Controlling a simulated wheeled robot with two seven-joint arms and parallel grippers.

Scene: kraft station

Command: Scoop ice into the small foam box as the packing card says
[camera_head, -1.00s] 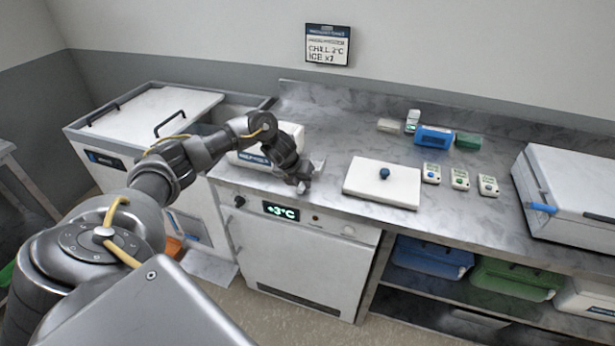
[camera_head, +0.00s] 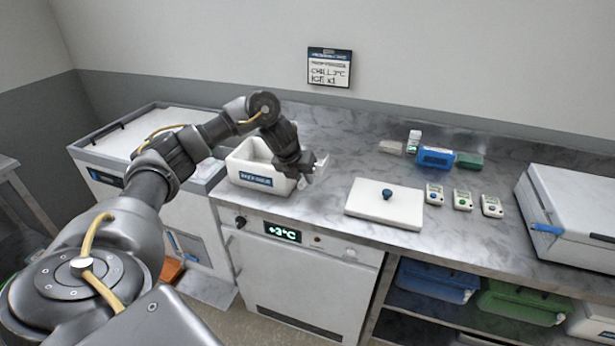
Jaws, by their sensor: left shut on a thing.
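The small white foam box (camera_head: 256,180) stands open on the left part of the counter, with a blue label on its front. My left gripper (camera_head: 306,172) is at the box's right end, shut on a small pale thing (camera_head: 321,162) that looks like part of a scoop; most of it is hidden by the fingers. The box's inside is partly hidden, so I cannot tell whether ice lies in it. My right gripper is out of view.
A white lid (camera_head: 372,210) with a blue knob lies right of the box. Several small timers (camera_head: 462,199) and a blue pack (camera_head: 435,157) are further right. A large white cooler (camera_head: 570,205) is at far right. A white-topped bin (camera_head: 100,150) stands left. The display (camera_head: 283,232) reads +3°C.

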